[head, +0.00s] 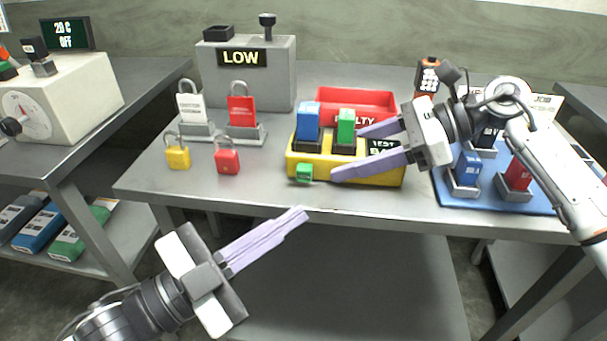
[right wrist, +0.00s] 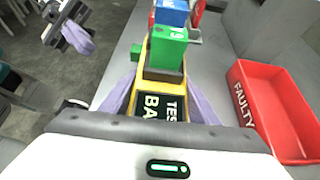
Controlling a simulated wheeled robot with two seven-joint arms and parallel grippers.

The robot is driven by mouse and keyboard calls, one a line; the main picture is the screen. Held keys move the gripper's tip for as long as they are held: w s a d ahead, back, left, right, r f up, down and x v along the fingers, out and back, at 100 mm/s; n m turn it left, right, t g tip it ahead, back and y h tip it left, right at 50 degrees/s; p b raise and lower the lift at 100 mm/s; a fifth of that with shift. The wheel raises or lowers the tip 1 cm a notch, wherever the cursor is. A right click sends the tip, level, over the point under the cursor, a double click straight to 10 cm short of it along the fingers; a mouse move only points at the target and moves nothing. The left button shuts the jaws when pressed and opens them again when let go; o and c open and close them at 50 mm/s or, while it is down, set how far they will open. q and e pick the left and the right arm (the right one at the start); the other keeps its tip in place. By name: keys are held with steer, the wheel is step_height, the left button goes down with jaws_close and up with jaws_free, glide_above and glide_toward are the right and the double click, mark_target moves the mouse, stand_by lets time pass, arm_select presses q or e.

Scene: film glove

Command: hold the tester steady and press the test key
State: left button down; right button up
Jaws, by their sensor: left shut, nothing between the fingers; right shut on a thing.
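The yellow tester (head: 345,172) stands near the front edge of the table, with a dark label reading "TEST BA...", partly hidden. A blue block (head: 308,121) and a green block (head: 346,127) stand upright in its sockets. The green test key (head: 303,174) sticks out of its front face at the left end. My right gripper (head: 348,153) is shut on the tester, with one finger on each side; the right wrist view also shows the tester (right wrist: 119,101) between the fingers. My left gripper (head: 305,213) is shut and empty, in front of the table edge, below the key and apart from it.
A red "FAULTY" bin (head: 370,103) is behind the tester. A grey "LOW" box (head: 245,78), a yellow padlock (head: 178,156) and a red padlock (head: 227,160) are to the left. A blue mat (head: 540,197) with blocks lies right.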

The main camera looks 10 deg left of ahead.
steer(key=o, duration=0.9)
